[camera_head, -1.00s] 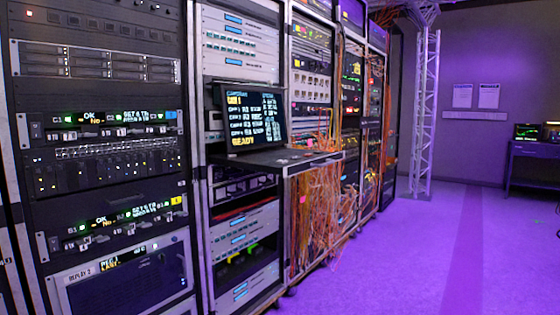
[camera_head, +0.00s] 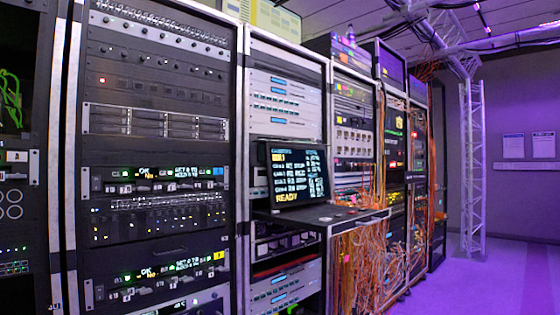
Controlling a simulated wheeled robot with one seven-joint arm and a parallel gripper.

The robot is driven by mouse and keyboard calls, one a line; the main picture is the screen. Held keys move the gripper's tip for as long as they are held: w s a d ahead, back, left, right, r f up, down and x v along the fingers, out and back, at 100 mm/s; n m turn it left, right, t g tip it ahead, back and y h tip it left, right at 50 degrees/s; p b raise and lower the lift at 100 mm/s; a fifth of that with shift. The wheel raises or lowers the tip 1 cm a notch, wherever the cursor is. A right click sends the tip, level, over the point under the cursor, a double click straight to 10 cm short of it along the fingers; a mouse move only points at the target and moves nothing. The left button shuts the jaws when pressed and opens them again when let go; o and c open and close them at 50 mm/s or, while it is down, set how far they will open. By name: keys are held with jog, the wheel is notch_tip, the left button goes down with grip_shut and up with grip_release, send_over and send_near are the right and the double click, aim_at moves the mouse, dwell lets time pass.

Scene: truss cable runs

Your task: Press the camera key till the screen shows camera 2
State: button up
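A screen (camera_head: 293,174) stands tilted up on a pull-out shelf (camera_head: 322,216) in the second rack from the left of the main row. It shows a text list with a highlighted line near the top and "READY" in yellow at the bottom; the small lines are too blurred to read surely. Small keys or knobs show on the shelf in front of the screen, but I cannot tell which one is the camera key. My gripper is not in view.
A tall black equipment rack (camera_head: 150,155) stands left of the screen's rack. Orange cables (camera_head: 362,262) hang in a dense tangle below and right of the shelf. A white truss post (camera_head: 473,165) stands at the right. Purple floor (camera_head: 490,280) is clear there.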

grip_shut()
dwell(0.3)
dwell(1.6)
